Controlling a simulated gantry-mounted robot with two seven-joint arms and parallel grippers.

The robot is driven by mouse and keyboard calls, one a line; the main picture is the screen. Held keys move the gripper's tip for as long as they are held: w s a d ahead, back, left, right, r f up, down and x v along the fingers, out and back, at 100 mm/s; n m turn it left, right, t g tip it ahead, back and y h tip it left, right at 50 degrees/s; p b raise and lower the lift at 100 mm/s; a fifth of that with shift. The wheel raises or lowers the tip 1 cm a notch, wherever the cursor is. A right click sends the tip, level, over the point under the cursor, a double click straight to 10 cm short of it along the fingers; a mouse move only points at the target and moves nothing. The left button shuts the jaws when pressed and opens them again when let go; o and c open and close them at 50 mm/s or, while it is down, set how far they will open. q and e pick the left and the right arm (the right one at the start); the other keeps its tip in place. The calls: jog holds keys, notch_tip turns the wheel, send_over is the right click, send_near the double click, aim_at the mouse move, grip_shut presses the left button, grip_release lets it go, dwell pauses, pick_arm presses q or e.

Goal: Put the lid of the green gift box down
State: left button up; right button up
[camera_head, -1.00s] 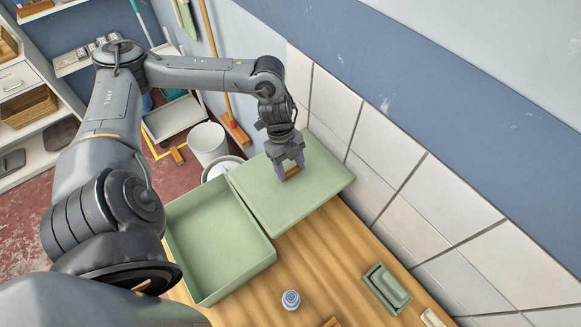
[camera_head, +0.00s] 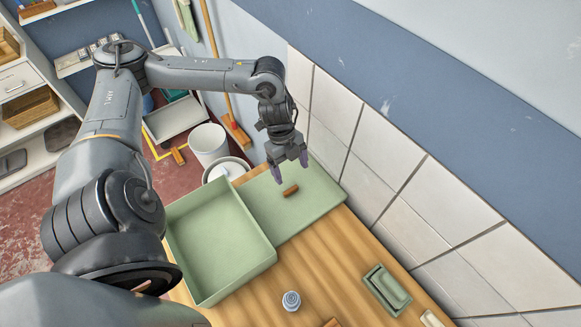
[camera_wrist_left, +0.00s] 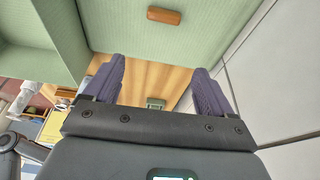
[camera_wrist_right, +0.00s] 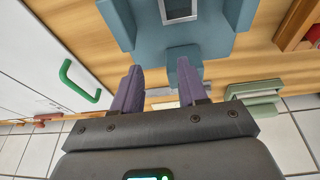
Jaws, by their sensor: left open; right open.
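The green lid (camera_head: 310,206) lies flat on the wooden table beside the open, empty green box (camera_head: 222,245), at its back right. The lid has a brown wooden handle (camera_head: 290,191) on top. My left gripper (camera_head: 290,176) is open and empty, just above and behind the handle. In the left wrist view the lid (camera_wrist_left: 200,30) and its handle (camera_wrist_left: 164,16) show beyond the spread purple fingers (camera_wrist_left: 158,85). My right gripper (camera_wrist_right: 156,88) is open and empty in its wrist view, near a blue-grey object (camera_wrist_right: 195,55). It is not seen in the head view.
A small grey-white round item (camera_head: 291,300) and a green block-like item (camera_head: 386,289) lie on the wooden table (camera_head: 335,265). The tiled wall (camera_head: 385,180) borders the table at right. White bins (camera_head: 209,145) stand on the floor behind.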

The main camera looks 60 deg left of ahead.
pick_arm(q)
jog(key=p+v, duration=0.7)
jog(key=v, duration=0.2)
jog(key=w+d+f+t+h, duration=0.1)
jog(key=w+d+f+t, duration=0.25)
jog(key=d, duration=0.85)
jog(key=w+d+f+t+h, duration=0.1)
jog(key=w+d+f+t, duration=0.2)
jog(key=d, duration=0.9)
jog(key=s+a+f+n+g+y, duration=0.2)
jog(key=s+n+y, duration=0.3)
jog(key=s+n, duration=0.8)
jog(key=shift+n+g+b, duration=0.4)
jog(key=shift+g, duration=0.35)
